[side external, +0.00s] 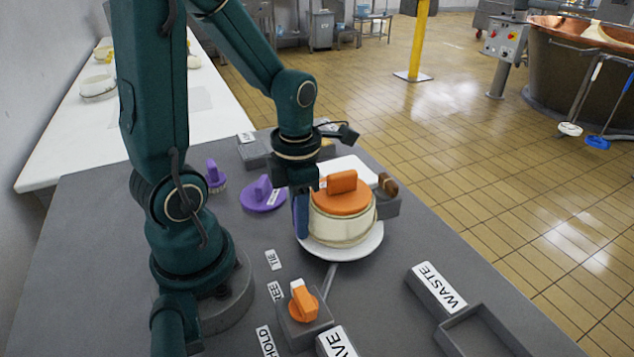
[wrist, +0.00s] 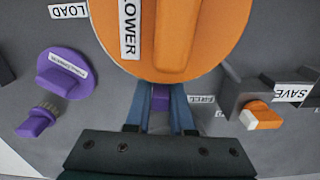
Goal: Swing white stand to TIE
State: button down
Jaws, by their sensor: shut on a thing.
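The white stand (side external: 352,250) is a round white plate on the grey table. A cream tub (side external: 342,224) with an orange lid (side external: 322,199) sits on it. In the wrist view the lid (wrist: 215,30) fills the top and hides the stand. My gripper (side external: 301,225) points down at the left side of the tub, over the plate's edge. In the wrist view its blue fingers (wrist: 163,115) close around a small purple piece (wrist: 160,98), mostly hidden. The TIE label (side external: 272,260) lies left of the stand, nearer the front.
The FREE label (side external: 275,291) and an orange knob (side external: 304,304) on a grey block lie at the front. A pale bar (side external: 330,277) runs from the plate toward them. A purple knob (side external: 263,193) stands to the left. A WASTE block (side external: 436,289) and tray are at right.

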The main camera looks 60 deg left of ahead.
jog(key=shift+d+n, duration=0.3)
jog(key=shift+n, duration=0.1)
jog(key=shift+d, duration=0.15)
dwell(0.4)
jog(key=c, duration=0.8)
grip_release()
jog(key=shift+o, duration=0.2)
jog(key=shift+r, duration=2.6)
